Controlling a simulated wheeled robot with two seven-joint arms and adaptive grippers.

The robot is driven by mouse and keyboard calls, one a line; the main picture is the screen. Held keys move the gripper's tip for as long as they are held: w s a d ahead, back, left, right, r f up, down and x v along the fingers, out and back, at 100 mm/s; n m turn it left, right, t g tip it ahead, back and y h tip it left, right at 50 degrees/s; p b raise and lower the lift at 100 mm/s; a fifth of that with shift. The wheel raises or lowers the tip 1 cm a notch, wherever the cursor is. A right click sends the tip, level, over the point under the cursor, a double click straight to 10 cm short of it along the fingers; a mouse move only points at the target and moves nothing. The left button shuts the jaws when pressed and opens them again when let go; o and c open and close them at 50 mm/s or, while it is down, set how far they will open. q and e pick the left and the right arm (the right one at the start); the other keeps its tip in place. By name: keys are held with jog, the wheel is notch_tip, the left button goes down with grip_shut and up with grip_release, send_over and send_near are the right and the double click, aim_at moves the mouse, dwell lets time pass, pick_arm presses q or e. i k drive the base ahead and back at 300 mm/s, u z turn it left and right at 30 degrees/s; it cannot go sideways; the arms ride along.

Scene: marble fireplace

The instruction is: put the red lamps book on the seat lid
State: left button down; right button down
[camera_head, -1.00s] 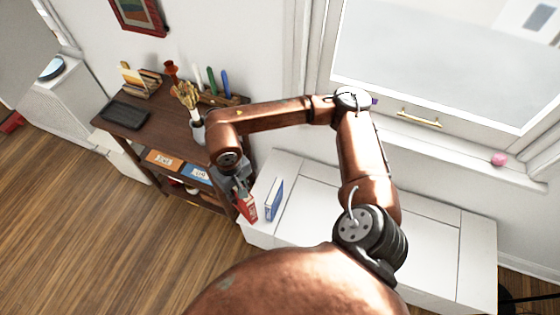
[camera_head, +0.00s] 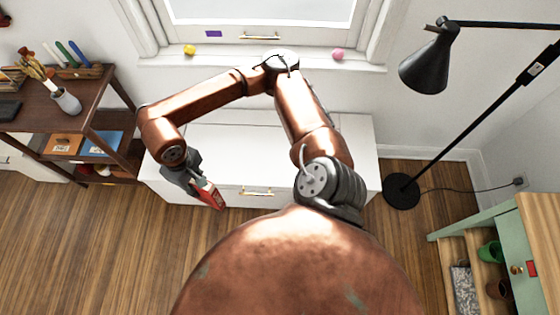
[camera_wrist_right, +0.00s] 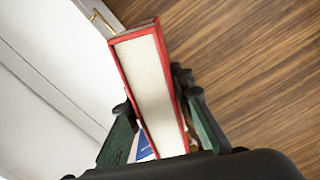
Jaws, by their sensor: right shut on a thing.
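The red book (camera_head: 209,196) is in my right gripper (camera_head: 196,183), in front of the white window bench near its left part. In the right wrist view the book (camera_wrist_right: 148,85) shows its pale page edges and red cover, with gripper fingers on both sides. The gripper is shut on it. The seat lid is the white bench top (camera_head: 235,145) under the window, partly hidden by my arm. Wood floor shows beyond the book in the wrist view. A small blue patch (camera_wrist_right: 145,150) shows between the fingers. My left gripper is not in view.
A dark wood shelf (camera_head: 85,110) with brushes and pens stands left of the bench. A black floor lamp (camera_head: 428,65) stands to the right. A green cabinet (camera_head: 512,255) is at lower right. The bench front has a brass handle (camera_head: 257,191). The visible bench top is clear.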

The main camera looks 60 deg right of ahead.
aim_at(280, 163)
jog(key=k, duration=1.2)
jog(key=z, duration=0.6)
jog(key=i, duration=0.95)
